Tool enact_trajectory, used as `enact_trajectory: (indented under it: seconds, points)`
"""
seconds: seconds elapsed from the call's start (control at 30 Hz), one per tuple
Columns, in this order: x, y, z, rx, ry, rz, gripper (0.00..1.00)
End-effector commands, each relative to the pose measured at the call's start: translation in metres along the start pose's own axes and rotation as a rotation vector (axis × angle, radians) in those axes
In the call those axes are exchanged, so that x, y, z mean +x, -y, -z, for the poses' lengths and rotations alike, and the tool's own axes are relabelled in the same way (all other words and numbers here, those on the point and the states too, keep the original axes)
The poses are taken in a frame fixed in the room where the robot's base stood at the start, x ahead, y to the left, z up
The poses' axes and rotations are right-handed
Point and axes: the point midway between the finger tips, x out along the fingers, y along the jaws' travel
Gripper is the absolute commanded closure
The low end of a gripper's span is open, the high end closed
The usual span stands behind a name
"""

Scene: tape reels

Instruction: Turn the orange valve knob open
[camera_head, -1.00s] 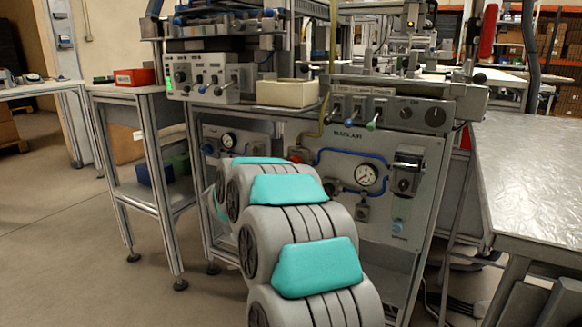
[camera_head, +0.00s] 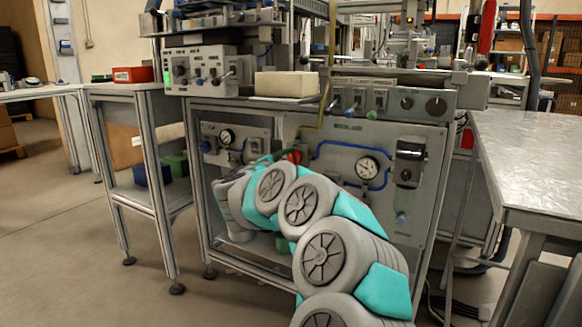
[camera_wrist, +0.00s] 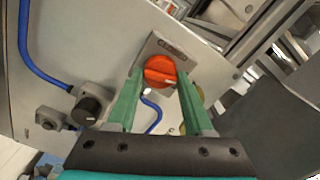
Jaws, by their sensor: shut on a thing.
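The orange valve knob (camera_wrist: 160,70) is round, with a pale mark at its lower right, and sits on a small labelled plate on the grey panel. In the wrist view, the green fingers of my gripper (camera_wrist: 159,77) stand on either side of it, shut on the knob. In the head view the knob (camera_head: 295,156) shows as a small orange-red spot beyond my arm. My arm hides most of the gripper there.
A blue hose (camera_wrist: 42,68) and a black regulator knob (camera_wrist: 87,108) lie left of the orange knob in the wrist view. In the head view, a pressure gauge (camera_head: 367,167) sits to its right. A metal-topped table (camera_head: 530,150) stands at the right; floor is open at left.

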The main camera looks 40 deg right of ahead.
Motion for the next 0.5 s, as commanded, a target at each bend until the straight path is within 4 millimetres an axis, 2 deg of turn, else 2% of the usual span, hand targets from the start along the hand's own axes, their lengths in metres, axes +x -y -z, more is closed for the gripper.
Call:
enact_trajectory:
  seconds: [0.2, 0.5]
  points:
    - [-0.0004, -0.0030, -0.0016, 0.155, 0.002, -0.002, 1.00]
    - [-0.0002, -0.0026, -0.0011, 0.272, 0.002, -0.003, 1.00]
